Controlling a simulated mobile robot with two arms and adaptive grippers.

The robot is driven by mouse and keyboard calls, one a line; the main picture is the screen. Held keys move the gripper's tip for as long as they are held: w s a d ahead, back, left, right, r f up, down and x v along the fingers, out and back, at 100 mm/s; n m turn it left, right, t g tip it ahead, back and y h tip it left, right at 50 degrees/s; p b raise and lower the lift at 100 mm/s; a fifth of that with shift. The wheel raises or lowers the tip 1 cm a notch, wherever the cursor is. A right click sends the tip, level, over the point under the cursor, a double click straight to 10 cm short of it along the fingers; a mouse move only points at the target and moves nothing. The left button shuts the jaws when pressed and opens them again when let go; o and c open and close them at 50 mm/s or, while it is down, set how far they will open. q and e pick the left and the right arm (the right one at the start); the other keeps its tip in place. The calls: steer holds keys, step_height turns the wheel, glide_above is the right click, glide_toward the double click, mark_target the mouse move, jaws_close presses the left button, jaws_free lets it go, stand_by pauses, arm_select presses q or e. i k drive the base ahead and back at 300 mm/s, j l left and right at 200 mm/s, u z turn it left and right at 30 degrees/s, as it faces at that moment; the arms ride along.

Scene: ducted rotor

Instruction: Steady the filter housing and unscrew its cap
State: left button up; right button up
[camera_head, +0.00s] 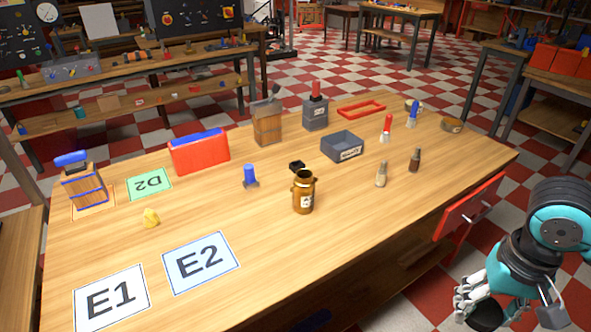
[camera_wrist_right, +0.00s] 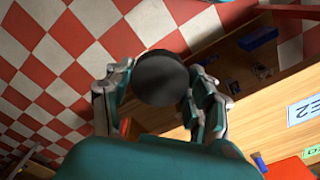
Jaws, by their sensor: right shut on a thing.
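The filter housing appears to be the amber-brown jar (camera_head: 303,195) with a pale label, standing upright on the wooden table. Its top looks dark and open, with no cap visible on it. My right gripper (camera_head: 510,306) is off the table's right side, low in the head view, well away from the jar. In the right wrist view it is shut on a round black disc (camera_wrist_right: 160,78), which looks like a cap. The disc sits between the fingers, above the floor near the table edge. My left gripper is in neither view.
A small black part (camera_head: 297,167) lies just behind the jar. A grey bin (camera_head: 342,148), a red box (camera_head: 199,152) and several small bottles stand around. A red drawer (camera_head: 468,208) sticks out at the table's right edge. The table's front middle is clear.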

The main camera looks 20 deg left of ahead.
mark_target(304, 186)
steer(key=i+u, duration=0.1)
steer(key=u, duration=0.3)
steer(key=l+u, duration=0.1)
steer(key=u, duration=0.3)
steer(key=i+l+u, duration=0.1)
steer(key=u, duration=0.3)
steer(key=l+u, duration=0.15)
steer(key=u, duration=0.25)
steer(key=i+l+u, duration=0.2)
steer(key=l, duration=0.4)
steer(key=l+u, duration=0.15)
steer(key=l, duration=0.4)
steer(key=i+l+u, duration=0.2)
steer(key=l, duration=0.4)
steer(key=k, duration=0.1)
